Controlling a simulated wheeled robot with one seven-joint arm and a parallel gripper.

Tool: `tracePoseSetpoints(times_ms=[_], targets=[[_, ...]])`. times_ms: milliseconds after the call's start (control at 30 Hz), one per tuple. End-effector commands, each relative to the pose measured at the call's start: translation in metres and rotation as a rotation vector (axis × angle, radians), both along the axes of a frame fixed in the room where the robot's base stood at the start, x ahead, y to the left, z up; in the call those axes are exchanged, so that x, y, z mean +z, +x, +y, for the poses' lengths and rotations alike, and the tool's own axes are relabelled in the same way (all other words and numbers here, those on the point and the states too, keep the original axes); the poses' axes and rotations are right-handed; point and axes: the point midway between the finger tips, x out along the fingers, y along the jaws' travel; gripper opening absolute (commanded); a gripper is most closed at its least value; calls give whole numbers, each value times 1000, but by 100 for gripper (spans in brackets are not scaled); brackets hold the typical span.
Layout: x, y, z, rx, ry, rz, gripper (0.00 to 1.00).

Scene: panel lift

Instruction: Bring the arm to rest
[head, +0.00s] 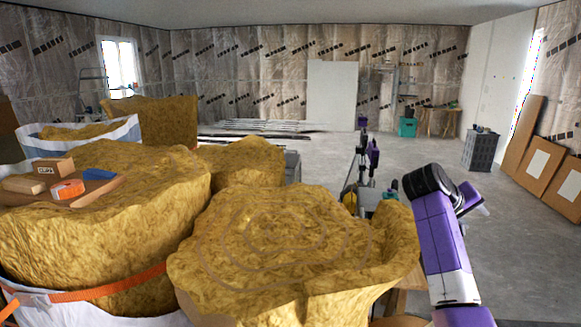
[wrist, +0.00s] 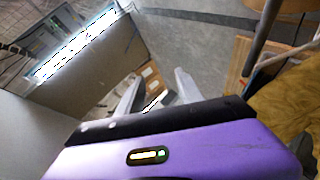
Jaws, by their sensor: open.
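My purple and white arm (head: 437,232) stands at the right in the head view, bent at a black joint near its top. It is just right of a large yellow insulation bundle, with a gap at its upper part. My gripper (wrist: 156,86) shows in the wrist view beyond a purple housing with a black band. Its two pale fingers are spread apart, open, with nothing held between them.
Big yellow insulation bundles (head: 285,240) fill the left and middle foreground. A board (head: 85,190) with boxes and tape lies on one. A grey crate (head: 481,150) and leaning brown panels (head: 541,165) stand at the right. The concrete floor (head: 430,165) between is mostly clear.

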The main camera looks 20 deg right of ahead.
Motion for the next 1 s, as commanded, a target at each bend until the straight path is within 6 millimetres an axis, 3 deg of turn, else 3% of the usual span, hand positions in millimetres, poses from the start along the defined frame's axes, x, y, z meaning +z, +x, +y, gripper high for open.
tracePoseSetpoints(times_ms=[133,233,467,767,1000], targets=[[-17,30,13,144,-56,-119,43],[-37,51,36,264,-87,-219,43],[-89,72,119,527,-106,-456,43],[-133,42,233,753,-59,-712,43],[-151,-12,313,872,9,-883,43]])
